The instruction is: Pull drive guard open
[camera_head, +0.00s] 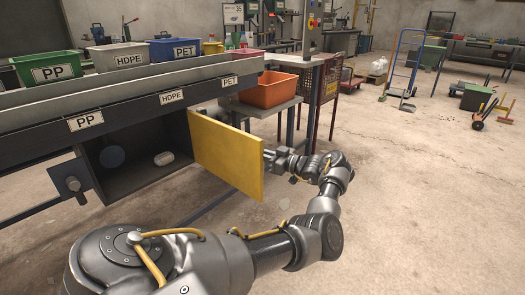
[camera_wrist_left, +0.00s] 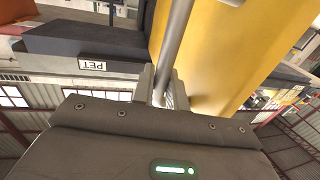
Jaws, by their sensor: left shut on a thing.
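The yellow drive guard (camera_head: 228,155) stands swung out from the dark machine frame, at an angle to the opening. The open housing (camera_head: 125,165) shows a dark round part (camera_head: 112,156) and a pale roller-like part (camera_head: 163,158) inside. My left gripper (camera_head: 271,158) is at the guard's right side, its fingertips partly hidden behind the panel. In the left wrist view its fingers (camera_wrist_left: 162,88) are closed around a grey metal bar handle (camera_wrist_left: 176,40) beside the yellow guard face (camera_wrist_left: 230,50). My right gripper is not in view.
A bench with PP, HDPE and PET labels (camera_head: 86,121) runs above the housing, carrying coloured bins. An orange bin (camera_head: 272,89) sits on a grey stand behind the guard. A blue hand truck (camera_head: 405,70) stands farther back. Floor right of my arm is clear.

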